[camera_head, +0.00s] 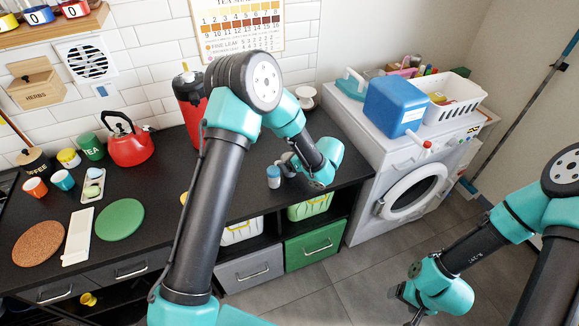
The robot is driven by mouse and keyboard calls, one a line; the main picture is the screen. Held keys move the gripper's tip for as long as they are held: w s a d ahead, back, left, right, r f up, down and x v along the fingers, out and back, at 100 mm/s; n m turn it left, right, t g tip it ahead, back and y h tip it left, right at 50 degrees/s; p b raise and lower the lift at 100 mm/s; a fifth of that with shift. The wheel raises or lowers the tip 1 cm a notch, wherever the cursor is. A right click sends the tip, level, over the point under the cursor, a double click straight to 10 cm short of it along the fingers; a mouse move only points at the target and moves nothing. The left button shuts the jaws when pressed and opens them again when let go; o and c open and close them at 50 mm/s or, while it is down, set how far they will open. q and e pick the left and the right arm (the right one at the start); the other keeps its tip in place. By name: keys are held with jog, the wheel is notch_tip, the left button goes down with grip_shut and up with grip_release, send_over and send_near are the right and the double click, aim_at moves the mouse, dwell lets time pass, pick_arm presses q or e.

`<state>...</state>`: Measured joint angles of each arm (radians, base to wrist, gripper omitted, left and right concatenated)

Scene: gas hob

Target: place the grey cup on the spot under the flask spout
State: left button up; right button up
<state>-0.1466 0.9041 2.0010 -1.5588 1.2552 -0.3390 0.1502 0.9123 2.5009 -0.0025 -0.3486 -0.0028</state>
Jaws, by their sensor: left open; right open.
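The red flask (187,110) with a dark top stands at the back of the black counter, partly hidden behind my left arm. The spot under its spout is hidden by that arm. I cannot make out the grey cup for certain; it may be hidden by my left arm or gripper. My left gripper (286,164) is open, low over the counter to the right of the flask, close to a small jar with a pale blue body (273,177). My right gripper (402,294) is open and empty over the floor at the lower right.
A red kettle (130,147), a green tea tin (91,147), orange and teal cups, a green round mat (120,220) and a cork mat (38,246) occupy the left counter. A pale dish (305,100) stands at the back. The washing machine (412,150) bears a blue container (394,106) and white basket.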

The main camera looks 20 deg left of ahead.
pick_arm(q)
jog(key=c, duration=0.8)
jog(key=shift+r, duration=0.1)
jog(key=shift+r, duration=0.5)
jog(key=s+d+r, duration=0.2)
jog(key=s, duration=0.5)
jog(key=s+d+r, duration=0.2)
jog(key=s+d, duration=0.1)
jog(key=s, duration=0.5)
jog(key=shift+d, duration=0.35)
